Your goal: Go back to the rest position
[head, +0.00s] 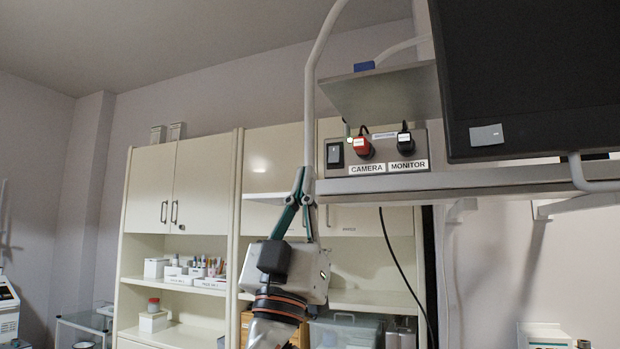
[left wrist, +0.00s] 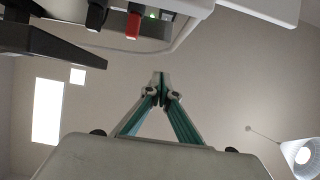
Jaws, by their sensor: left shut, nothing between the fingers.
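My left gripper (head: 303,182) points upward in the middle of the head view, its fingertips together and empty. My right gripper is in neither view.
A large black monitor (head: 530,75) and a grey shelf (head: 385,92) hang at upper right. A curved white tube (head: 312,90) runs beside the left gripper. Cream cabinets (head: 180,185) with boxes and pens stand behind. A lamp (left wrist: 300,155) shows in the left wrist view.

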